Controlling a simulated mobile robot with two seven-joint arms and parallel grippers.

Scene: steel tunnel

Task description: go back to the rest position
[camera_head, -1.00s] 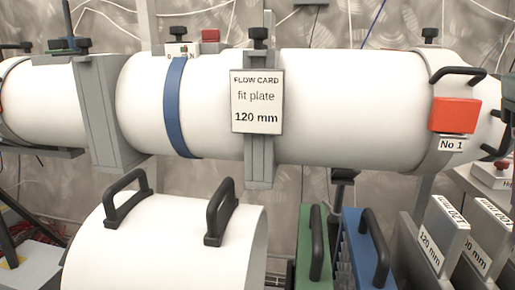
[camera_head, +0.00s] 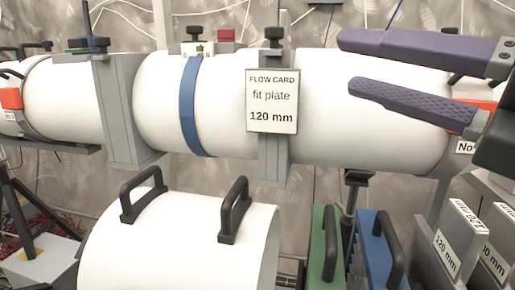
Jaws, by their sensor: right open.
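My right gripper (camera_head: 350,64) comes in from the right edge with two purple fingers. Its fingers are apart with nothing between them. They point left, in front of the right part of the large white pipe (camera_head: 345,130). The fingers hide part of the red block (camera_head: 486,104) and most of the No 1 label at the pipe's right end. My left gripper does not show.
A flow card (camera_head: 272,101) reading "fit plate 120 mm" hangs on the pipe. Below are a white cover (camera_head: 185,245) with two black handles, green (camera_head: 322,250) and blue (camera_head: 372,255) handled pieces, and grey plates (camera_head: 458,238) marked 120 mm.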

